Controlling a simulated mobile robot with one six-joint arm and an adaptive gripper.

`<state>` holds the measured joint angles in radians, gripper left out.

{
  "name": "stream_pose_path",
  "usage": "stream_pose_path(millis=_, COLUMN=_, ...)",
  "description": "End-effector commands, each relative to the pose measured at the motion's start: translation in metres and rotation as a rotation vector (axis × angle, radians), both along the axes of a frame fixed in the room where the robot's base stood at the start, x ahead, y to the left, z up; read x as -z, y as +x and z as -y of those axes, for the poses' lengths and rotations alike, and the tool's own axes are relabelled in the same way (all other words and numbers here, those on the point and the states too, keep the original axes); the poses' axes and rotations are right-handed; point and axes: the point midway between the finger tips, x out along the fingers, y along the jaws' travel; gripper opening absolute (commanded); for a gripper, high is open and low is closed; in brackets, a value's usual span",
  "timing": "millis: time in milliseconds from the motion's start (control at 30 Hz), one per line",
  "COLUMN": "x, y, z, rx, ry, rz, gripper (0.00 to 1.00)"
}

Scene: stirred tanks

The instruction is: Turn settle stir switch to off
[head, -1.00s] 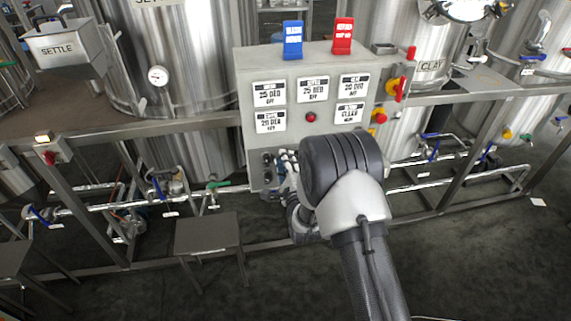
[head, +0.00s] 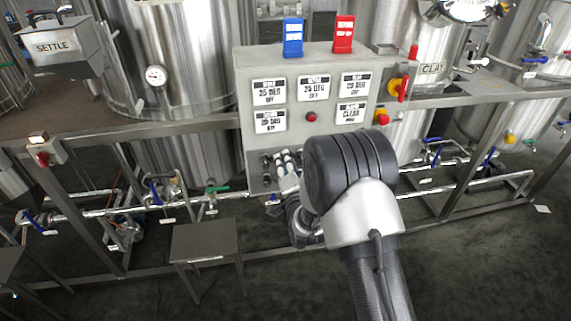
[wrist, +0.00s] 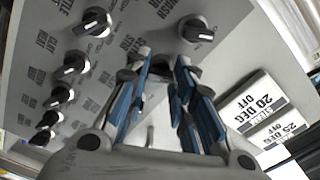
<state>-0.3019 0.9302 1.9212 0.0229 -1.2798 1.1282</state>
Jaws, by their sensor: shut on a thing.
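The grey control panel (head: 315,135) stands ahead, with a row of black rotary switches low on its face. In the wrist view, my gripper (wrist: 161,66) is at the panel, its blue-padded fingers closed around a dark switch knob. The label beside it reads SETTLE STIR (wrist: 130,42). The fingers hide most of that knob, so its pointer cannot be read. In the head view, my gripper (head: 287,162) is at the panel's lower left, partly behind my arm.
In the wrist view, another knob (wrist: 197,29) sits close to the right, one (wrist: 96,22) to the left, and several more down the left side. Display plates (wrist: 258,104) stick out at right. In the head view, a red-yellow main switch (head: 398,87) is on the panel's right side.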

Motion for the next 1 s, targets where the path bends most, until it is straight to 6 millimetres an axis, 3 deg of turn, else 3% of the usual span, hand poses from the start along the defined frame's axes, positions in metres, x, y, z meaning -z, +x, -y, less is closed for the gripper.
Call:
stream_pose_path(millis=767, x=-0.0009, y=0.0004, z=-0.0002, rx=0.0, ry=-0.099, rz=0.031, gripper=0.0)
stream_pose_path(millis=800, x=-0.0009, y=0.0004, z=-0.0002, rx=0.0, ry=-0.099, rz=0.031, gripper=0.25)
stream_pose_path(millis=1000, x=-0.0006, y=0.0003, z=-0.0002, rx=0.0, ry=-0.098, rz=0.031, gripper=0.38)
